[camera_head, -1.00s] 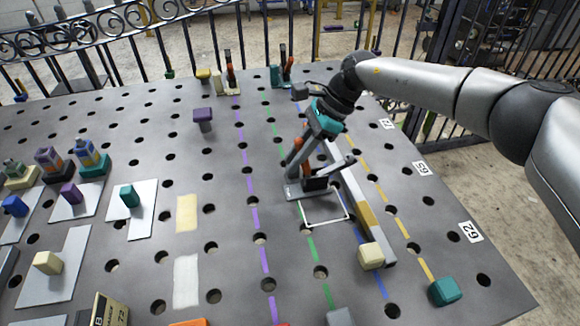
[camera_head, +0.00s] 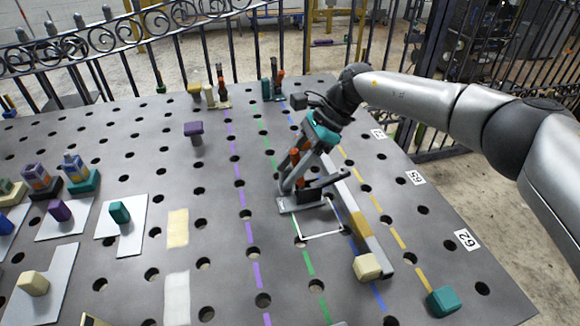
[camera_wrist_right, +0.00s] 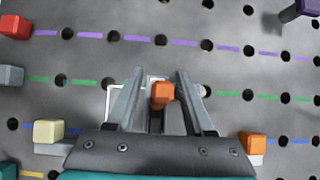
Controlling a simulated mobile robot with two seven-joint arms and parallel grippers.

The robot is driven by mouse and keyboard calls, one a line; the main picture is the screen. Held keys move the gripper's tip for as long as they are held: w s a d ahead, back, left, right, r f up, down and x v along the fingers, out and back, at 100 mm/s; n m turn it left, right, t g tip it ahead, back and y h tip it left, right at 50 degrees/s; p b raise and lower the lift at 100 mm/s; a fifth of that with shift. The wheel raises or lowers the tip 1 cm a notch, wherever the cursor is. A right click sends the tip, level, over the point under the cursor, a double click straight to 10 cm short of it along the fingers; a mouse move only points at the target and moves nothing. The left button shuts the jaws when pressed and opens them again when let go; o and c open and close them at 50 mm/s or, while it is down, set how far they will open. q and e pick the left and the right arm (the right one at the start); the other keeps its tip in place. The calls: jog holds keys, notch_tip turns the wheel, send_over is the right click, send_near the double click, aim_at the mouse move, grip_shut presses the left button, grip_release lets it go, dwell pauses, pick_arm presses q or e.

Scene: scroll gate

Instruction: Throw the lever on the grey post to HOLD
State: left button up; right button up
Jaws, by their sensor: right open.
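A small fixture with a grey base plate (camera_head: 288,206) stands on the perforated table, and an orange lever handle (camera_head: 295,157) rises from it. In the right wrist view the orange handle (camera_wrist_right: 162,95) shows between the two grey fingers. My right gripper (camera_head: 304,178) reaches down over this fixture and is open, with a finger on either side of the handle. In the wrist view the gripper (camera_wrist_right: 158,74) shows gaps beside the handle. The post is largely hidden by the gripper, and no HOLD marking is readable. My left gripper is not in view.
A teal block (camera_head: 442,301) sits nearer the table edge. A white outlined square (camera_head: 322,236) lies in front. A purple knob (camera_head: 194,129) stands to the left.

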jog(key=v, duration=1.5)
jog(key=shift+d+p, duration=0.15)
jog(key=shift+p, duration=0.2)
jog(key=shift+c, duration=0.2)
